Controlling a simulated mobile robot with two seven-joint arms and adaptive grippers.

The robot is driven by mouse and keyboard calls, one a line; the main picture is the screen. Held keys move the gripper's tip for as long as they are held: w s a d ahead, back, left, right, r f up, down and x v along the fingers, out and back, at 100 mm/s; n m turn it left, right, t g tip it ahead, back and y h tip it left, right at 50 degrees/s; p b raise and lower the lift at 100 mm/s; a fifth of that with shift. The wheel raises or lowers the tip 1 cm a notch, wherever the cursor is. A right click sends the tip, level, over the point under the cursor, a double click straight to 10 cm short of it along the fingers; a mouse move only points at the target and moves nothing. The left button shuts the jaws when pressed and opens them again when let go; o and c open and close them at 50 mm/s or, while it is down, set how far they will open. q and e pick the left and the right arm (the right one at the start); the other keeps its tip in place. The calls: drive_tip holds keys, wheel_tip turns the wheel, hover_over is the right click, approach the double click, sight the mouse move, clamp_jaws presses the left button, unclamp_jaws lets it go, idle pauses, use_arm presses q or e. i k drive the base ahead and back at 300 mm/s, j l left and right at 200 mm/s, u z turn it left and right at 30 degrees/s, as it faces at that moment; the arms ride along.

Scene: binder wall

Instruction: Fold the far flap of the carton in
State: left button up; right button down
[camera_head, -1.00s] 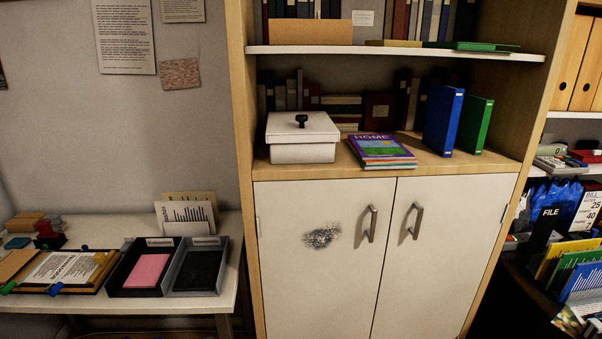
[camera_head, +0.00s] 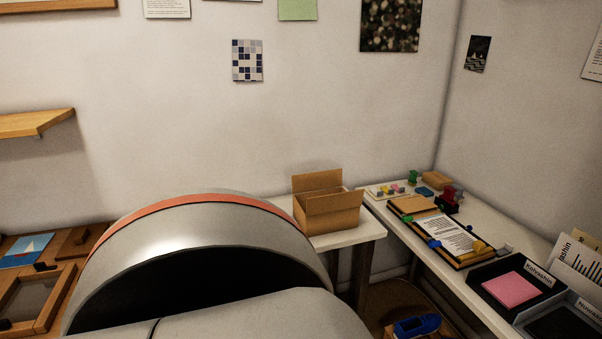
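A brown cardboard carton (camera_head: 332,218) stands on the end of a white table (camera_head: 352,237) against the wall, near the middle of the head view. Its far flap (camera_head: 318,181) stands up at the back. The inside of the carton is mostly hidden. Neither of my grippers is in view. A large rounded grey part of my own arm, with an orange band, fills the lower left and hides part of the table left of the carton.
Right of the carton, a second white table holds a clipboard (camera_head: 448,235), a black tray with a pink pad (camera_head: 510,287) and small stationery. A blue object (camera_head: 417,325) lies low below the tables. A wooden shelf (camera_head: 37,124) juts from the left wall.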

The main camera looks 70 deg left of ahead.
sight(304, 182)
drive_tip(key=u, duration=2.25)
